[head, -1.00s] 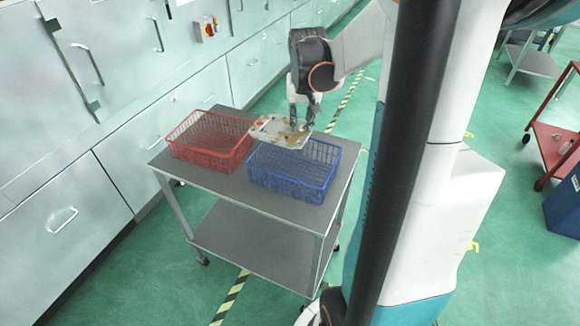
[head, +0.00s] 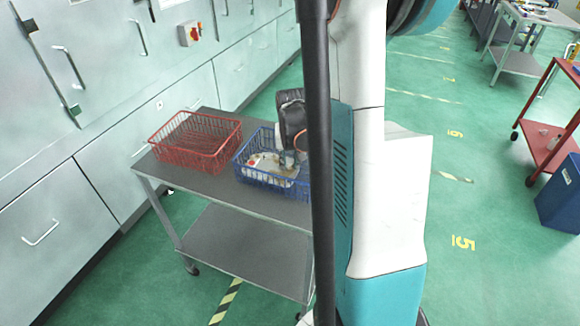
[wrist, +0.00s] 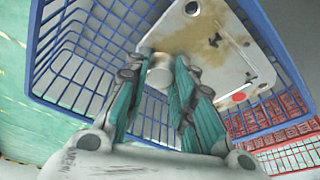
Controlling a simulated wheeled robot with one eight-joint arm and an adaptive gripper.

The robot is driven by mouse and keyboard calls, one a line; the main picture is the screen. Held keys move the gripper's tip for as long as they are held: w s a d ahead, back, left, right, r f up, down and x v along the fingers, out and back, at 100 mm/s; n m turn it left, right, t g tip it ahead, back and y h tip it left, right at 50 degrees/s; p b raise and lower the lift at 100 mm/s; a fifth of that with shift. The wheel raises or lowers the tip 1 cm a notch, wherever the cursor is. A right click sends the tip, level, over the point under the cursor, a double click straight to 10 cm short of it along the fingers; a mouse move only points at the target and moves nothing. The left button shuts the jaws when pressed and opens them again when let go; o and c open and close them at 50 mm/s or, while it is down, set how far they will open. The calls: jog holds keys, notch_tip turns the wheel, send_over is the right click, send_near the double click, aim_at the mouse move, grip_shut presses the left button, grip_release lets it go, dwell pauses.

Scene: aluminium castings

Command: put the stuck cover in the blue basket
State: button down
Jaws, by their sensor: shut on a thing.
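The cover is a pale plate with brown stains and a red dot; in the wrist view the cover (wrist: 215,40) has a round knob between my fingers. My gripper (wrist: 165,72) is shut on this knob. In the head view the cover (head: 270,165) is down inside the blue basket (head: 262,181), and my gripper (head: 289,158) reaches into the basket from above. The basket's rim (wrist: 75,118) surrounds the cover in the wrist view. Whether the cover touches the basket floor cannot be told. My column hides the basket's right end.
A red basket (head: 195,147) stands left of the blue one on the grey trolley (head: 210,184). Grey cabinets (head: 60,190) line the left wall. A red trolley (head: 545,140) and a blue bin (head: 560,195) stand at the right. Green floor between is clear.

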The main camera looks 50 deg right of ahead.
notch_tip(320, 180, down, 2)
jog(key=shift+f+b, duration=0.2)
jog(key=shift+b, duration=0.1)
jog(key=c, duration=1.4)
grip_release()
jog(key=shift+o, duration=0.3)
jog(key=p+v, duration=0.4)
jog(key=v, duration=0.8)
